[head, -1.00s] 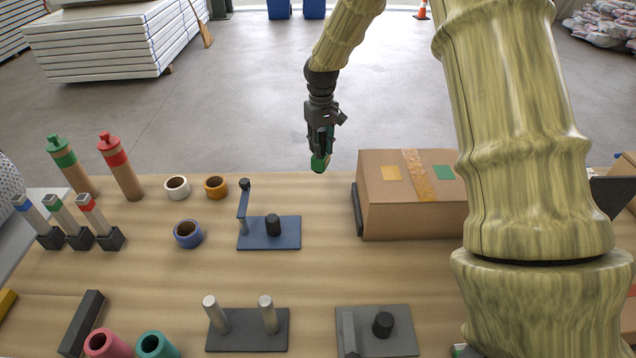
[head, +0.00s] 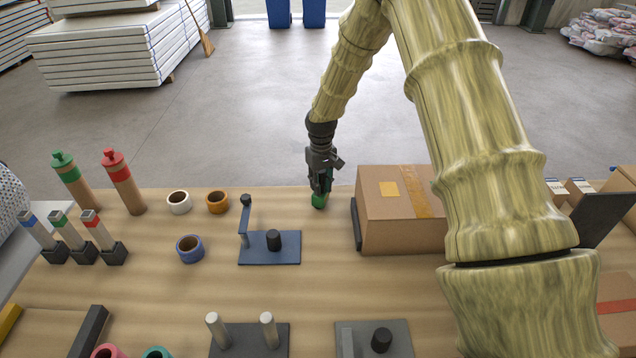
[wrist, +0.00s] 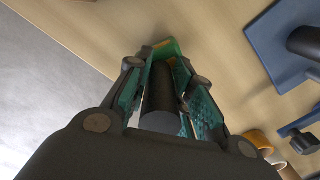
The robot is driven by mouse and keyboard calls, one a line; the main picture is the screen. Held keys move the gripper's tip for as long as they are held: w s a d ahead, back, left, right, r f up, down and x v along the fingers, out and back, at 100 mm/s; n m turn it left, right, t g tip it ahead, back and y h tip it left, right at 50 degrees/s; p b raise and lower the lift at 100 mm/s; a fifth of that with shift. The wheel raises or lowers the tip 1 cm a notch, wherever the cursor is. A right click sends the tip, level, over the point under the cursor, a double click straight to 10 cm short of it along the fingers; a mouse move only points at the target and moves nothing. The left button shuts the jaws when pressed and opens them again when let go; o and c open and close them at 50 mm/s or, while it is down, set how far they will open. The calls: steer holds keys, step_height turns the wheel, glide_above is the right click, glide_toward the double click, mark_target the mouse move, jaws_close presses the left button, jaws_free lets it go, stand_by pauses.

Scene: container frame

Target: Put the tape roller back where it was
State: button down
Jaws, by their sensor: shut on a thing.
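The tape roller, with a green body (head: 319,202) and a dark cylindrical handle, is held in my gripper (head: 319,187). In the wrist view, my gripper (wrist: 162,95) is shut around the dark handle (wrist: 160,92), and the green end (wrist: 165,47) sticks out beyond the fingertips. In the head view it hangs at the back edge of the wooden table (head: 330,290), between a blue stand and a cardboard box. I cannot tell whether its lower end touches the table. Part of the handle is hidden by the fingers.
The blue stand (head: 262,258) with a dark peg and upright post is front-left of my gripper. The cardboard box (head: 395,220) is to the right. Several tape rolls, including an orange one (head: 217,202), lie left. A grey stand (head: 400,335) is nearer. Bare table lies below my gripper.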

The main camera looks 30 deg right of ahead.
stand_by(0.3)
steer(key=c, duration=1.3)
jaws_free()
steer(key=shift+o, duration=0.2)
steer(key=shift+r, duration=0.15)
steer(key=shift+r+b, duration=2.2)
steer(key=shift+r, duration=3.75)
